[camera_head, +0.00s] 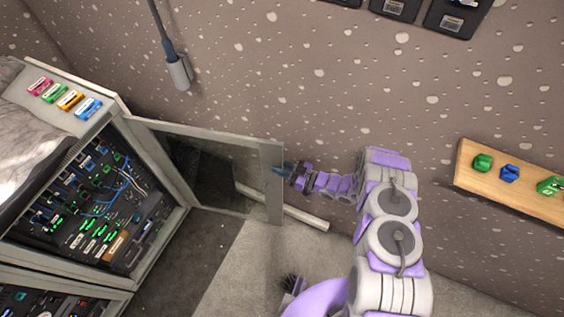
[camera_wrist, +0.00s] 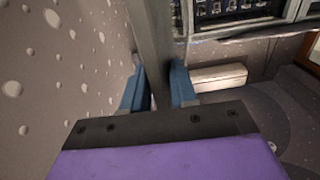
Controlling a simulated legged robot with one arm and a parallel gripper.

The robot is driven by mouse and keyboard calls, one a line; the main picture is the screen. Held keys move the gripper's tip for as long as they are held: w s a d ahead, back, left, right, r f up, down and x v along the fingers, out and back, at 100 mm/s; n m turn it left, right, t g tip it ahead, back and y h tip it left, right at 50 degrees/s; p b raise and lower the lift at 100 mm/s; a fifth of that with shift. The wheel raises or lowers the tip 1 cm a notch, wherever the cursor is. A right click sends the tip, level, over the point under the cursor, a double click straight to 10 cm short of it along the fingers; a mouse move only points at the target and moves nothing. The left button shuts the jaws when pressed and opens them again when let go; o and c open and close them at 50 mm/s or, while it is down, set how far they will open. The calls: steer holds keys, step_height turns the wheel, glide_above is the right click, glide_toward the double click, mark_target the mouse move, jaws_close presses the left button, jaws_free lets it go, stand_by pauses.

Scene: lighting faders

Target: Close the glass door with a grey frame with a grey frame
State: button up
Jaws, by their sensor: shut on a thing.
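The glass door with a grey frame (camera_head: 272,205) stands wide open from the cabinet, hinged at the cabinet's right front edge. Dark glass fills its middle. My gripper (camera_head: 283,170) is at the door's free edge, about halfway up. In the wrist view, the two blue fingers of my gripper (camera_wrist: 158,88) stand on either side of the grey door frame (camera_wrist: 151,40) and are shut on it. The exact contact at the fingertips is partly hidden by the frame.
The grey cabinet (camera_head: 168,240) holds electronics with cables and green lights. Several coloured objects lie on its top. A wooden board (camera_head: 515,187) with coloured pieces is on the right wall. A grey fixture (camera_head: 180,73) hangs at the wall.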

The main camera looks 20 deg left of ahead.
steer(key=shift+m+t, duration=0.6)
steer(key=shift+t, duration=0.3)
steer(key=shift+s+d+r+p, duration=0.1)
steer(key=shift+s+p, duration=0.95)
steer(key=shift+s, duration=0.35)
steer(key=shift+s+d+p, duration=0.1)
steer(key=shift+s+p, duration=0.9)
steer(key=shift+s, duration=0.4)
steer(key=s+m+t+p, duration=0.1)
steer(key=s+t+p, duration=0.1)
steer(key=s, duration=0.5)
steer(key=shift+s+h+p, duration=0.3)
steer(key=shift+p, duration=0.4)
steer(key=shift+s+a+m, duration=0.1)
steer(key=shift+m, duration=0.2)
